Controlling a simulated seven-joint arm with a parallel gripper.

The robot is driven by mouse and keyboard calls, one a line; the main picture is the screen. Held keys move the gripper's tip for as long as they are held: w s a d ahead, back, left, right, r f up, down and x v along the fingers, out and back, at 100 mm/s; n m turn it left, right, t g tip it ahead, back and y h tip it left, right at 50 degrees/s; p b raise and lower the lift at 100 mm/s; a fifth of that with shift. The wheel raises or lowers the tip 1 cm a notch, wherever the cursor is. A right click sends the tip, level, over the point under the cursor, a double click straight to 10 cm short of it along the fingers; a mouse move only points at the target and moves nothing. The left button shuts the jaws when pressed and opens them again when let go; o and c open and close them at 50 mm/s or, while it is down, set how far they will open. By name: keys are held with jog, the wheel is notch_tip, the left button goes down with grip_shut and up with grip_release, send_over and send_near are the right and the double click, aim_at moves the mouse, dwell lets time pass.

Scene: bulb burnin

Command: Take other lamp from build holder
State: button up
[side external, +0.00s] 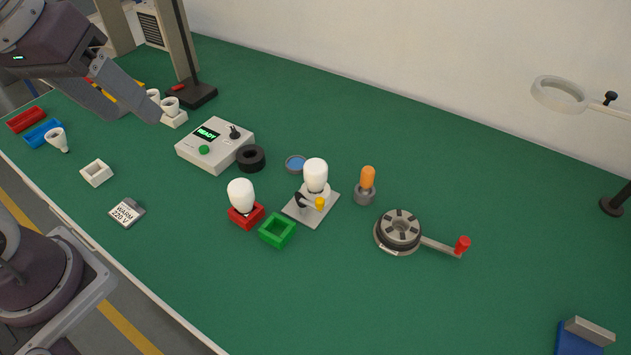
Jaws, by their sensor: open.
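My gripper (145,105) is at the upper left, seen from the side, open and apart from both large white lamps. Its far finger is hard to make out. One white lamp (241,193) stands upright in a small red square holder (246,219). Another white lamp (316,172) stands upright on a grey plate fixture (309,213) with a black lever and a yellow knob. White cup-like parts (170,104) sit in a white block (175,120) close to my gripper, partly hidden by it. I cannot tell which of these is the build holder.
An empty green holder (277,231) stands beside the red one. A control box (214,145) reads READY, with a black ring (251,158) beside it. An orange-topped post (367,180) and a crank turntable (399,231) stand right. A white reflector bulb (57,140) lies left.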

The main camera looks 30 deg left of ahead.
jog(key=w+d+f+n+g, duration=0.25)
jog(key=w+n, duration=0.35)
jog(key=w, duration=0.5)
jog(key=n+g, duration=0.1)
jog(key=n, duration=0.4)
send_over(316, 176)
jog(key=s+a, duration=0.3)
jog(key=a, duration=0.2)
notch_tip(316, 176, down, 8)
jog(key=w+d+f+n, duration=0.1)
jog(key=f+n, duration=0.1)
jog(key=f, duration=0.2)
jog(key=w+d+f+n+g, duration=0.1)
jog(key=w+d+f+n, duration=0.1)
jog(key=f, duration=0.2)
jog(key=w+d+f+n, duration=0.1)
jog(key=w+f+n, duration=0.1)
jog(key=f, duration=0.2)
jog(key=shift+d+f, duration=0.2)
jog(key=shift+f, duration=0.2)
jog(key=f, duration=0.7)
jog(key=shift+a, duration=0.35)
jog(key=c, duration=1.1)
jog(key=shift+r, duration=0.1)
notch_tip(316, 176, up, 14)
jog(key=shift+r, duration=0.15)
